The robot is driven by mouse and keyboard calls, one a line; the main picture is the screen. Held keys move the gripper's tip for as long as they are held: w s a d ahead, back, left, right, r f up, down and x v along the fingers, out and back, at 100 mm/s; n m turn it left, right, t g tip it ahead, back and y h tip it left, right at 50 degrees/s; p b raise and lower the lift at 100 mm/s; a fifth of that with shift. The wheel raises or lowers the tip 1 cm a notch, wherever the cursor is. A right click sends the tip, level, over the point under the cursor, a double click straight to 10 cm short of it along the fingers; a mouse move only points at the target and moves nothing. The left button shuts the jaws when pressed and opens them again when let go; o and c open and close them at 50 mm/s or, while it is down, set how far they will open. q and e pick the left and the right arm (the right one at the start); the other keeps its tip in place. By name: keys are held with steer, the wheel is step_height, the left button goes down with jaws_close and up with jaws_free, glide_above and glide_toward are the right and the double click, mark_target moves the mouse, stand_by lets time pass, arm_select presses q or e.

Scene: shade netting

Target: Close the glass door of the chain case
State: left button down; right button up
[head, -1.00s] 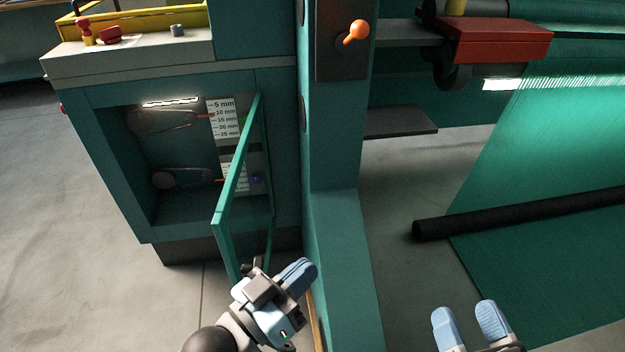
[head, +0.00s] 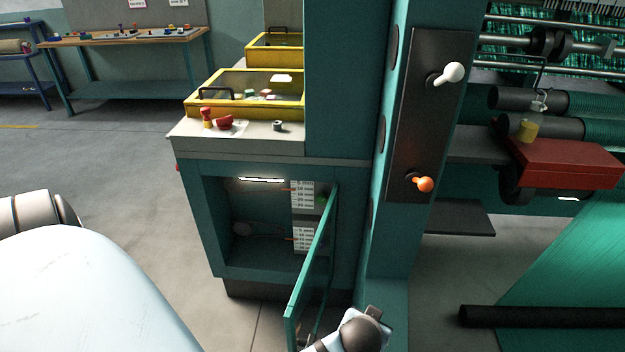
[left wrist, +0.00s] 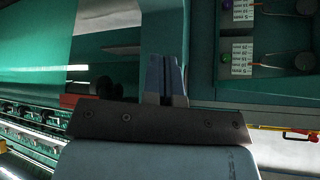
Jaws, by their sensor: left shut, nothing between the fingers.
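The chain case (head: 290,170) is a teal cabinet with an open front. Its glass door (head: 312,265), in a teal frame, stands wide open from the right side of the opening. Chains (head: 242,229) and white millimetre labels (head: 303,195) show inside. My left gripper (head: 374,318) is at the bottom of the head view, just right of the door's lower part; whether it touches the door I cannot tell. In the left wrist view its fingers (left wrist: 165,80) are shut and empty, and the case interior shows at upper right. My right gripper is out of view.
A teal post with a dark panel bears a white knob (head: 449,73) and an orange knob (head: 420,183), right of the case. Yellow trays (head: 222,101) stand on top. A black roller (head: 540,316) lies at right.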

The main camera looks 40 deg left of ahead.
arm_select(q)
steer(key=s+a+r+n+g+y+p, duration=0.2)
steer(key=a+r+n+g+y+p, duration=0.25)
steer(key=r+g+p, duration=0.35)
steer(key=t+p, duration=0.2)
steer(key=p, duration=0.1)
glide_toward(304, 293)
step_height(304, 293, down, 4)
steer(key=w+a, duration=0.1)
steer(key=a, duration=0.1)
steer(key=shift+s+a+f+p, duration=0.2)
steer(key=shift+a+p, duration=0.1)
steer(key=shift+a, duration=0.2)
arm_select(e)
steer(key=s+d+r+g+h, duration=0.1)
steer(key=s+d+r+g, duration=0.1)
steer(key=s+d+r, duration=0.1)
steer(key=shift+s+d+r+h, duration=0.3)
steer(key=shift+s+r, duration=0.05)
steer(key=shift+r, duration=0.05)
arm_select(q)
steer(key=shift+w, duration=0.1)
steer(key=shift+a, duration=0.1)
